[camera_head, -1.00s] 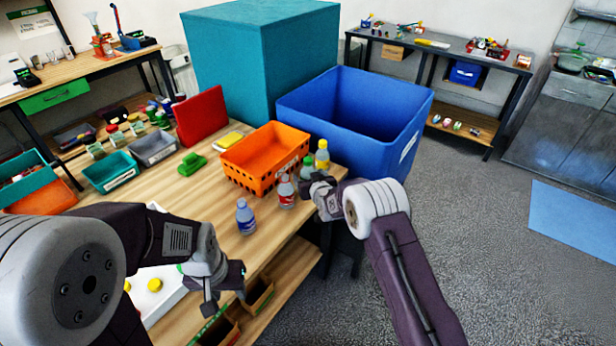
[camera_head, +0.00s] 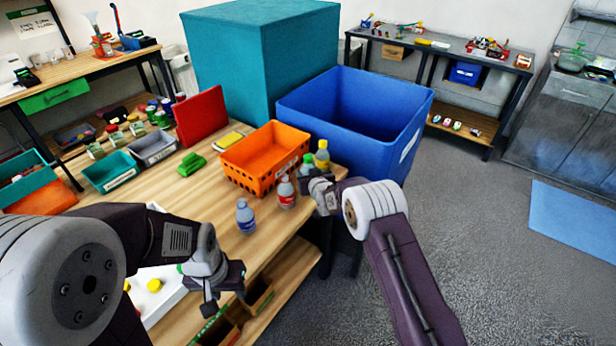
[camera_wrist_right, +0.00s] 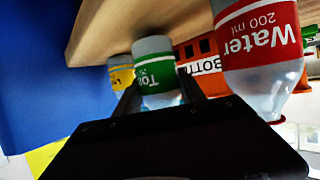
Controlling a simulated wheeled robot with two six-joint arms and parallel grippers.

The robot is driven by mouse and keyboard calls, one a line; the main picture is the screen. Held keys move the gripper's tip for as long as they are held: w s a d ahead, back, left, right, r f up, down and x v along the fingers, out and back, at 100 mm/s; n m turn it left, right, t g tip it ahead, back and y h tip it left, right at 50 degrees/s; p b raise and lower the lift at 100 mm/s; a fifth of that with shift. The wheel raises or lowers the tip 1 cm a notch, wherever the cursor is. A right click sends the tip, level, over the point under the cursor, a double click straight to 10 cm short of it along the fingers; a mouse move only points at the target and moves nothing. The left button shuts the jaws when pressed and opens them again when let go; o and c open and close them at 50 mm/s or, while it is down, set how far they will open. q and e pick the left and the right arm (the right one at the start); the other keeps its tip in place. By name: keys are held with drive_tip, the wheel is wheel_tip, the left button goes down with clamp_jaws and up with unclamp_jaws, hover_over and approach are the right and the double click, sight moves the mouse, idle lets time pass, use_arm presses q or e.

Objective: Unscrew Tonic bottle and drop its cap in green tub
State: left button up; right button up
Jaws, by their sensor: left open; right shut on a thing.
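The Tonic bottle (camera_head: 307,169) has a green label and a green top. It stands at the table's right edge, between the red-label Water bottle (camera_head: 286,193) and the yellow-topped bottle (camera_head: 322,156). My right gripper (camera_head: 313,184) is shut on the Tonic bottle. In the right wrist view the Tonic bottle (camera_wrist_right: 157,76) shows upside down between the fingers, its neck hidden by the gripper. My left gripper (camera_head: 225,297) is open and empty over the table's front edge. A teal-green tub (camera_head: 112,176) stands at the table's far left.
A blue-label bottle (camera_head: 245,218) stands between my grippers. An orange crate (camera_head: 262,183) is behind the bottles, and a large blue bin (camera_head: 370,140) stands beyond the table. A grey tub (camera_head: 155,152) sits beside the teal one. A green block (camera_head: 191,164) lies mid-table.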

wheel_tip(320, 180, up, 17)
drive_tip(key=shift+b, duration=0.3)
drive_tip(key=o, duration=0.6)
clamp_jaws()
drive_tip(key=shift+s+d, duration=0.1)
drive_tip(key=shift+s, duration=0.4)
drive_tip(key=s+f+n+g+y, duration=0.2)
drive_tip(key=s+n+g+y, duration=0.3)
drive_tip(key=s, duration=2.5)
drive_tip(key=n+y, duration=0.2)
drive_tip(key=n, duration=0.1)
drive_tip(key=shift+s+a+y, duration=0.3)
drive_tip(key=shift+a, duration=0.1)
